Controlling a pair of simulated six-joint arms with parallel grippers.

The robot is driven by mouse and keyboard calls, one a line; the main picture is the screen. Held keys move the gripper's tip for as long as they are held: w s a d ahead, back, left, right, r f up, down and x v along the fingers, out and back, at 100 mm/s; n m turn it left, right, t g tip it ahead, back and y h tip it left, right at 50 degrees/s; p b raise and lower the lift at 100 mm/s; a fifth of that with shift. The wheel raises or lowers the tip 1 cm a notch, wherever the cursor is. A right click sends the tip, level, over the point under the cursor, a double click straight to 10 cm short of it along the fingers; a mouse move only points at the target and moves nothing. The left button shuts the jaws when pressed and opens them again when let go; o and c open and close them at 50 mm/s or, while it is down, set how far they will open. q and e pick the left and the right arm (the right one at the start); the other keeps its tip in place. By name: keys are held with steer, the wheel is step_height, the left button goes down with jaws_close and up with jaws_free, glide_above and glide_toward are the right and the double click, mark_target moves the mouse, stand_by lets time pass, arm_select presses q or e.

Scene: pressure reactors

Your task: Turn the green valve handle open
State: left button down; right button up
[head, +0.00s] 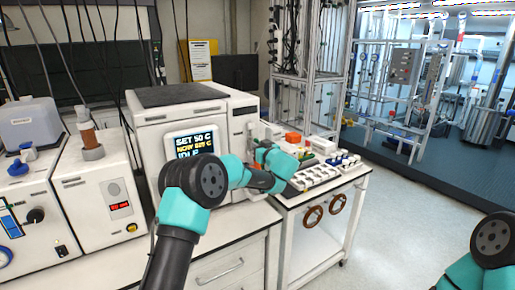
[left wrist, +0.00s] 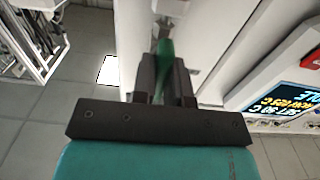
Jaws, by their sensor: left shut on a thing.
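The green valve handle (left wrist: 165,50) shows in the left wrist view as a narrow green piece between my left fingers. My left gripper (left wrist: 163,68) is shut on it, one dark finger on each side. The handle sits close to a pale upright surface. In the head view, my left arm reaches across the front of the white reactor unit (head: 152,130) to its right side, and the arm hides the handle there.
A white cart (head: 318,200) with racks and small parts stands right of the bench (head: 120,265). More white instruments (head: 98,190) stand at the left. Metal frames stand behind. The floor (head: 400,225) to the right is clear.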

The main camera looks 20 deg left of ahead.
arm_select(q)
steer(key=c, duration=1.1)
jaws_free()
steer(key=shift+c, duration=0.2)
steer(key=v, duration=1.7)
steer(key=shift+d, duration=0.15)
steer(key=shift+s, duration=0.15)
